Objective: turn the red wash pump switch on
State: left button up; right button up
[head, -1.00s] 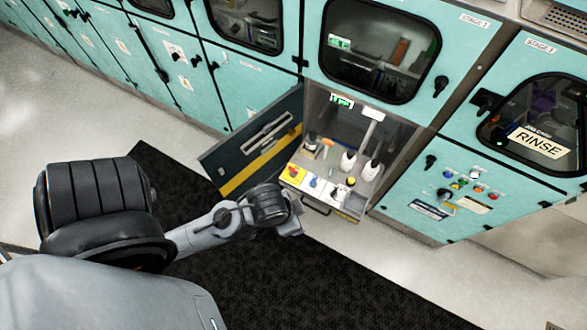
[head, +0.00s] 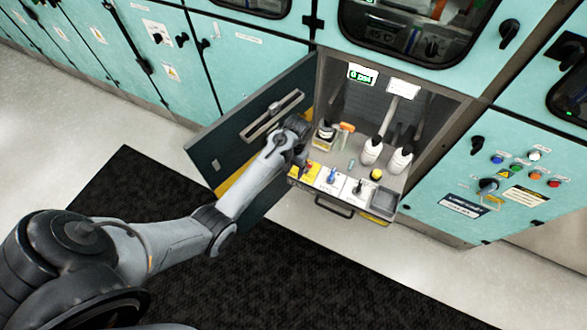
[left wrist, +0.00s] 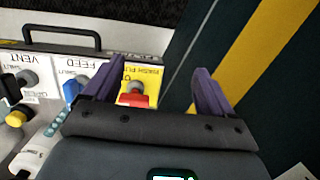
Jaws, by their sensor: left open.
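The red wash pump switch (left wrist: 137,95) sits on a yellow panel marked "WASH PU..." in the left wrist view, upside down there. In the head view the yellow panel (head: 302,171) is at the left end of the tray's front row, with the switch mostly behind my gripper. My left gripper (left wrist: 160,68) is open, its two purple fingers apart and nothing between them gripped. The red switch appears between the fingers, closer to the left one in the wrist view; contact cannot be told. My left gripper (head: 301,157) is just above the panel. My right gripper is not in view.
A blue FEED switch (left wrist: 72,90) and a grey VENT switch (left wrist: 24,78) are beside the yellow panel. The open dark cabinet door (head: 240,140) stands close on the left. White bottles (head: 371,152) stand behind the switches. A black handle (head: 333,207) is at the front.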

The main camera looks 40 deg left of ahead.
pick_arm(q)
jog(key=w+r+t+b, duration=0.2)
jog(key=w+r+b, duration=0.15)
jog(key=w, duration=0.55)
notch_tip(320, 180, down, 10)
jog(key=shift+s+r+b, duration=0.1)
jog(key=shift+b, duration=1)
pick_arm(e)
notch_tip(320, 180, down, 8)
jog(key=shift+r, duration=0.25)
pick_arm(q)
jog(key=shift+c, duration=0.3)
jog(key=c, duration=1)
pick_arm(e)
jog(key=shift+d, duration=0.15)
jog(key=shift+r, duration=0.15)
